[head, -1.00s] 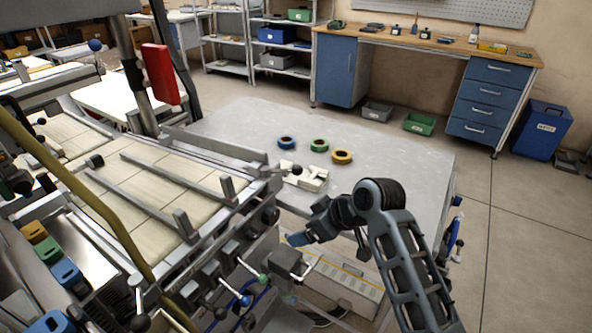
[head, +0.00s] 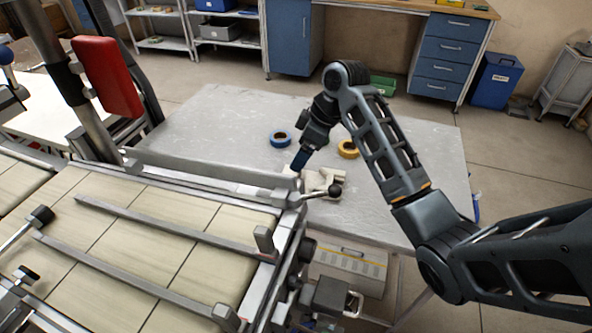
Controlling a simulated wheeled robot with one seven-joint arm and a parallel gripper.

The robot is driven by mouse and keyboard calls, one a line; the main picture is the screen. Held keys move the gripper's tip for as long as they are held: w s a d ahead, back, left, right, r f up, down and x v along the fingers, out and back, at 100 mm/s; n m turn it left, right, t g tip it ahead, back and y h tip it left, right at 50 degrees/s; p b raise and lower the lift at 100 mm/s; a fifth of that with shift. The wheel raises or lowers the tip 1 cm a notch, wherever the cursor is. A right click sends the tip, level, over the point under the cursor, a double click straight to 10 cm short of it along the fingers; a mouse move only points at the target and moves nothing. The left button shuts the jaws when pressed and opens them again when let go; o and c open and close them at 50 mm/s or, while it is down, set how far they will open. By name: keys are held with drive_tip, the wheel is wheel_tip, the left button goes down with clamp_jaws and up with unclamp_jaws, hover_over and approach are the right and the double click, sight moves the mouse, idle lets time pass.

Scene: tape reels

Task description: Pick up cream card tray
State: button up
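The cream card tray (head: 326,180) lies on the grey table (head: 398,196), close to the edge of the machine. A black ball-ended lever partly overlaps it in the picture. My gripper (head: 298,168) points down at the tray's upper left end; its dark blue fingertips show above or at that end. The fingers are seen side-on and small, so I cannot tell whether they are open, or whether they touch the tray.
A blue tape reel (head: 280,139) and a yellow reel (head: 348,149) lie on the table behind the tray. My arm hides the spot between them. The machine with pale panels (head: 150,240) borders the tray on the left. The table's right side is clear.

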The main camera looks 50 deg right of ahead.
sight(287, 171)
drive_tip(key=shift+w+a+f, duration=0.15)
drive_tip(key=shift+w+f, duration=0.35)
drive_tip(key=shift+f, duration=0.05)
drive_tip(key=p+x, duration=0.1)
drive_tip(key=x, duration=0.5)
drive_tip(key=shift+w+a+f+p, duration=0.15)
drive_tip(key=shift+a+f+p, duration=0.05)
drive_tip(key=shift+f+p, duration=0.1)
drive_tip(key=shift+r, duration=0.1)
drive_tip(key=c, duration=1.3)
drive_tip(key=shift+o, duration=0.2)
drive_tip(key=shift+r, duration=0.1)
